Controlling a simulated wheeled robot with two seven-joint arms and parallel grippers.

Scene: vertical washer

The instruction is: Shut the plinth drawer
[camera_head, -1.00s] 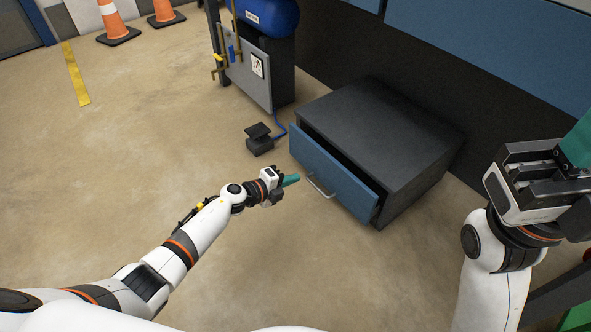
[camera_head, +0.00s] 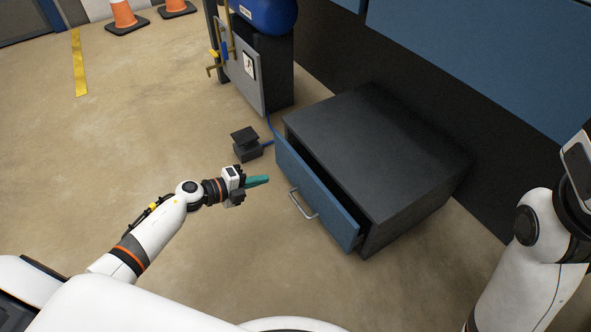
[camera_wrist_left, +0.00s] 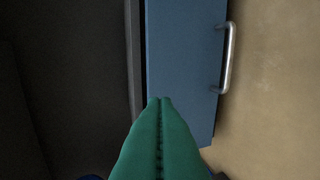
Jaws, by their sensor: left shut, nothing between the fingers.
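The plinth drawer has a blue front (camera_head: 318,196) with a metal bar handle (camera_head: 303,204). It stands partly open, with a dark gap between its front and the dark grey plinth cabinet (camera_head: 385,150). My left gripper (camera_head: 266,181) is shut and empty, its green fingers pointing at the drawer front, just left of the handle. The left wrist view shows the closed fingertips (camera_wrist_left: 160,101) over the blue front (camera_wrist_left: 185,60), with the handle (camera_wrist_left: 229,58) to their right. Contact cannot be told. Only my right arm shows at the right edge; its fingers are out of view.
A small black foot pedal (camera_head: 247,144) with a blue hose lies left of the drawer. A grey panel stand (camera_head: 245,75) with a blue tank (camera_head: 265,14) is behind it. Orange cones (camera_head: 124,16) stand far left. The floor before the drawer is clear.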

